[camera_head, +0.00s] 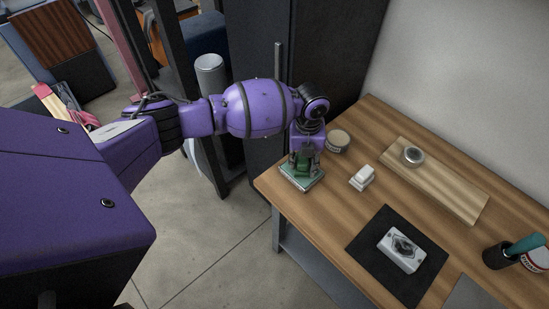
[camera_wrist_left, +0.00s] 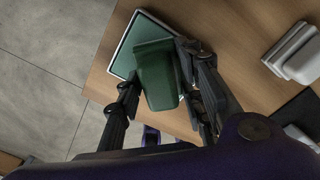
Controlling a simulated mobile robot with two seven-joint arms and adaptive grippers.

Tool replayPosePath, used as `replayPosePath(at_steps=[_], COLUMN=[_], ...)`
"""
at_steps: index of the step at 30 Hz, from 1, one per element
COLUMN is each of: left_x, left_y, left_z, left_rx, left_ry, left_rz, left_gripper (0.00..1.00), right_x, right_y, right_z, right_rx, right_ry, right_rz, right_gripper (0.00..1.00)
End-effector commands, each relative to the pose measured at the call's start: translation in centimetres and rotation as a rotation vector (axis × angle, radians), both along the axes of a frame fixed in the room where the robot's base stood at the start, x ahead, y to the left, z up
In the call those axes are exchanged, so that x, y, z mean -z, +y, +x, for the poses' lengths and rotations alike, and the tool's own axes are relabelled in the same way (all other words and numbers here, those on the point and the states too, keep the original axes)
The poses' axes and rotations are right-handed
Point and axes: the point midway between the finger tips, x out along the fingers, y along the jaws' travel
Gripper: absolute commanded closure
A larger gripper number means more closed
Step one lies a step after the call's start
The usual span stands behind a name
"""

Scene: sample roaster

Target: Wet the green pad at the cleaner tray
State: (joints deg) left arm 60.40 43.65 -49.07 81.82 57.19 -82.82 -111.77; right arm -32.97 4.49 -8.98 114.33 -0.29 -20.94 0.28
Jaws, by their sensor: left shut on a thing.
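My left gripper (camera_head: 301,164) is at the near left corner of the wooden table, pointing down over the cleaner tray. The tray (camera_head: 294,183) is a small square with a pale rim and a green inside; it also shows in the left wrist view (camera_wrist_left: 122,58). The gripper (camera_wrist_left: 160,98) is shut on the green pad (camera_wrist_left: 153,72), a dark green block between its two fingers. The pad is over the tray, and I cannot tell whether its underside touches it. The pad hides part of the tray. My right gripper is not in view.
A small white block (camera_head: 362,177) stands right of the tray, and a round tin (camera_head: 338,140) is behind it. A wooden board (camera_head: 450,185) and a black mat (camera_head: 375,260) with a grey-white device (camera_head: 402,250) lie further right. The table edge is close to the tray.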

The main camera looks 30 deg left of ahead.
Motion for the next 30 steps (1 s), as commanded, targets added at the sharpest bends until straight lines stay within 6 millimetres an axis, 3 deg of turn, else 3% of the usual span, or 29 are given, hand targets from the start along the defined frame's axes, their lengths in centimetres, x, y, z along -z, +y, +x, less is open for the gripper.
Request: replayPosePath(at_steps=[17,30], left_x=[-0.11,0.07], left_y=[-0.1,-0.1], left_z=[0.22,0.17], left_rx=[0.001,0.001], left_ry=[-0.005,-0.004], left_rz=[-0.001,-0.001], left_gripper=[0.85,0.85], right_x=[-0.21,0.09], right_y=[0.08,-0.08], right_z=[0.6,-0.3], right_rx=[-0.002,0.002], right_ry=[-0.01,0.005], right_rz=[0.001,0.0], right_gripper=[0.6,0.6])
